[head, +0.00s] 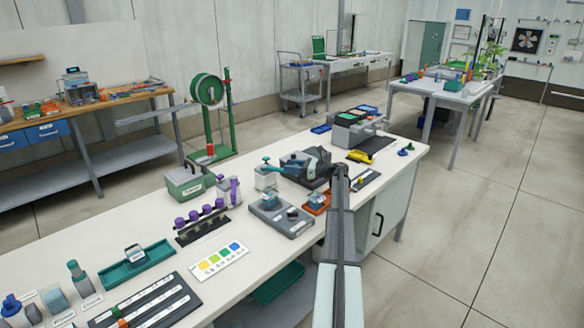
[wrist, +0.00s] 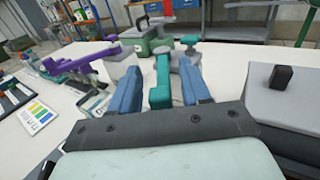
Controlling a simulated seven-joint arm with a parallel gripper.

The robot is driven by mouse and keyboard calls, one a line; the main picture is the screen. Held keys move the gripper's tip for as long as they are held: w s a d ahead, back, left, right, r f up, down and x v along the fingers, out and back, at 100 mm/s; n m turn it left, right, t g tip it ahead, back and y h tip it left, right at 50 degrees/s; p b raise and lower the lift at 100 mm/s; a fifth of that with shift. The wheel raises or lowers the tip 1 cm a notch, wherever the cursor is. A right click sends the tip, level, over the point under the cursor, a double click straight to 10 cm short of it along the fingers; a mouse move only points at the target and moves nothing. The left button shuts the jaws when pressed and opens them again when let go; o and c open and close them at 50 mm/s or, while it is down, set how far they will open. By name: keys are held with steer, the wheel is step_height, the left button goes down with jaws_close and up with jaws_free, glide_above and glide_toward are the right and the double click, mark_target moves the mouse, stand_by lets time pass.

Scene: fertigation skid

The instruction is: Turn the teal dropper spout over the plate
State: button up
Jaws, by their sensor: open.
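A pale bottle (head: 265,181) with a teal top (head: 267,160) stands on the bench, and its teal dropper spout (head: 275,168) points toward my gripper (head: 286,168). In the wrist view, the teal spout (wrist: 161,78) lies between the two blue fingers of my gripper (wrist: 161,66). The fingers are open, one on each side of the spout, and gaps show at both sides. The bottle's teal knob (wrist: 189,40) shows behind. A low grey plate-like block (head: 292,228) with a clear dish sits in front of the bottle; I cannot tell whether it is the task's plate.
A purple-handled dispenser (head: 229,190) stands left of the bottle, with a green box (head: 185,184) behind. An orange tray (head: 318,203) lies near my arm. A colour card (head: 219,261) and a rack of purple-capped vials (head: 202,222) lie nearer. Clear bench remains between them.

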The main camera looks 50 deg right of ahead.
jaws_close()
stand_by(0.3)
steer(key=shift+s+a, duration=0.1)
steer(key=shift+a, duration=0.05)
steer(key=shift+s+a+m+t+h, duration=0.1)
steer(key=shift+a+m+t+h, duration=0.05)
steer(key=shift+a+m+h, duration=2.2)
steer(key=shift+s+a+m+t+h, duration=0.1)
steer(key=shift+a+m+h, duration=1.25)
steer(key=shift+h, duration=1.85)
steer(key=shift+a+m+t+h, duration=0.15)
steer(key=shift+a+m+h, duration=1.75)
steer(key=shift+h, duration=0.85)
